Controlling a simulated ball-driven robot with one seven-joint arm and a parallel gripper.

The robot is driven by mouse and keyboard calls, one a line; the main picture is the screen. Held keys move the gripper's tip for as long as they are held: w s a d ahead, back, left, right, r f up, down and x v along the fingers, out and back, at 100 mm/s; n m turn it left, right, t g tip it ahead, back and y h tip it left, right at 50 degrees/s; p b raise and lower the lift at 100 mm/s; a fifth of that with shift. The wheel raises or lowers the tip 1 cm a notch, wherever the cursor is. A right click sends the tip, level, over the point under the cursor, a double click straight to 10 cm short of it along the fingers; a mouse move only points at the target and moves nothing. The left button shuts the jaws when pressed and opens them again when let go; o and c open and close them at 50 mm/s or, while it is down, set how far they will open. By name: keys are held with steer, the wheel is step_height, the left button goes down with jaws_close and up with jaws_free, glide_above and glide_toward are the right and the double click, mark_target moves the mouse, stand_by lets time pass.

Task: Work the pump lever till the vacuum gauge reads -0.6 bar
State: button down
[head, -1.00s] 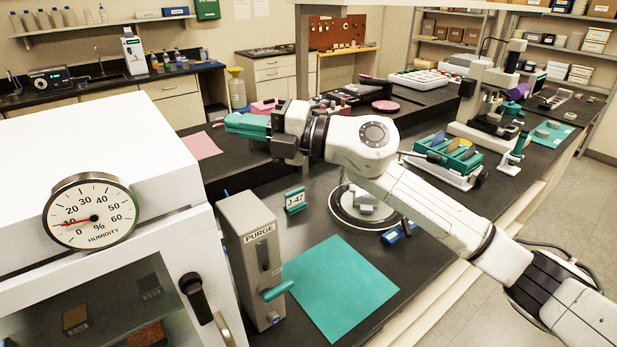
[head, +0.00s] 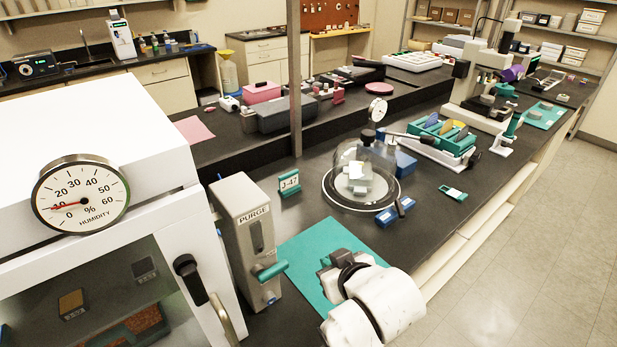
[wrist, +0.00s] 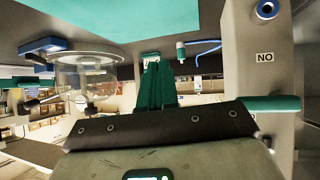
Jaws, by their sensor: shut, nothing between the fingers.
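A glass bell jar (head: 352,165) stands on a round base on the dark bench in the head view; it also shows upside down at the left of the wrist view (wrist: 88,75). A small white dial gauge (head: 377,109) stands above the jar; its reading is too small to tell. A thin lever with a dark grip (head: 404,136) sticks out to the right behind the jar, partly against the green rack. My gripper's teal fingers (wrist: 158,82) are shut and empty in the wrist view. In the head view they are hidden behind my wrist, which is low over the teal mat.
A grey PURGE box (head: 240,225) with a teal handle (head: 270,270) stands left of my wrist. The humidity gauge (head: 82,195) sits on a white cabinet. A green rack (head: 440,148) and blue blocks (head: 396,211) lie near the jar. A post rises behind.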

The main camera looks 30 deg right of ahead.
steer(key=s+f+g+y, duration=0.1)
steer(key=s+f+g, duration=0.3)
steer(key=s+f, duration=0.3)
steer(key=s+f+g, duration=0.5)
steer(key=s+f, duration=0.3)
steer(key=s, duration=0.9)
steer(key=shift+s+y, duration=0.4)
